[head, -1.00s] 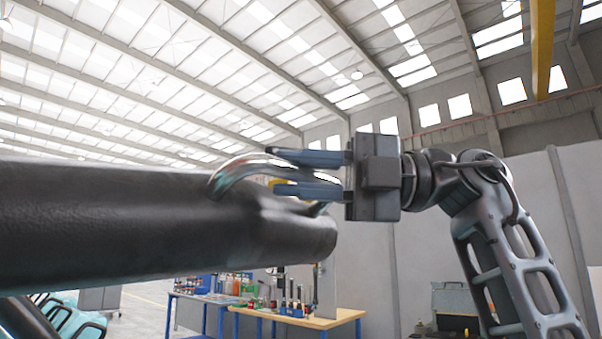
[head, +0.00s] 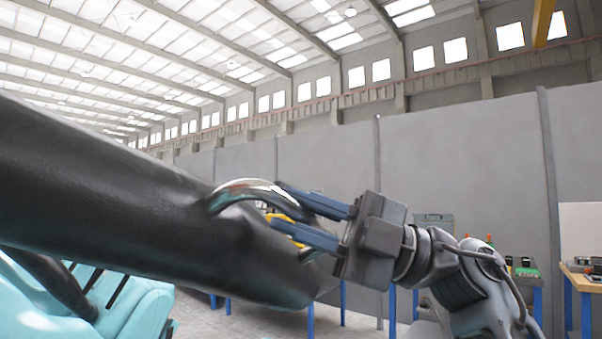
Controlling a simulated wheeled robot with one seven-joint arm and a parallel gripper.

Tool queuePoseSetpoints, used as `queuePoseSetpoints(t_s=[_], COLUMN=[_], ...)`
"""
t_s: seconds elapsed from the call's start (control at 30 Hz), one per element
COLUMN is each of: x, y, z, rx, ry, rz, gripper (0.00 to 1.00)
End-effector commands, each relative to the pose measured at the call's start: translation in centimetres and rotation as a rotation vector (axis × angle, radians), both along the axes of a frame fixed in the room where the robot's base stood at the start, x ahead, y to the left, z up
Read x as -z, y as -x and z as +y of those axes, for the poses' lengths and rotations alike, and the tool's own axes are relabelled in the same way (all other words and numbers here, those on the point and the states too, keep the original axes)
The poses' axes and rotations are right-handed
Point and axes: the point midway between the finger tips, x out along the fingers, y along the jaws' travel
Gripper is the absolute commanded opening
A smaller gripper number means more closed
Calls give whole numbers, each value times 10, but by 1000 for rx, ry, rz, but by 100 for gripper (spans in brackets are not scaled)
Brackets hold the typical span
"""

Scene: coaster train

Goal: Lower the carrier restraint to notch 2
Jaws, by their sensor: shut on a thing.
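The carrier restraint is a thick black padded bar (head: 110,185) that runs from the left edge to the middle of the head view, sloping down to the right. A curved chrome handle (head: 240,192) rises from it near its right end. My gripper (head: 290,213) comes in from the right, and its two blue-grey fingers are shut on the handle. The far part of the grip is partly hidden by the fingers and the bar. No notch marks show.
Turquoise seats (head: 130,308) lie below the bar at lower left. A wooden-topped workbench (head: 580,278) stands at the right edge. A grey partition wall (head: 470,150) runs behind. Blue table legs show beneath the bar.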

Motion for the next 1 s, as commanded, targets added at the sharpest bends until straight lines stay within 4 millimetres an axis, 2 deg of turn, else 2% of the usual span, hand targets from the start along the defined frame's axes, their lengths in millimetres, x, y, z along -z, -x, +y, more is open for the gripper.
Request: queuePoseSetpoints(t_s=[0.03,0.23,0.67,0.7,0.9,1.0], x=[12,29,32,32,32,32], y=[1,3,4,4,4,4], z=[0,2,2,3,3,3], rx=[-1,0,0,0,0,0], ry=[-11,-41,-48,-48,-48,-48], rz=[19,55,63,63,63,62], gripper=[0,0,0,27,46,46])
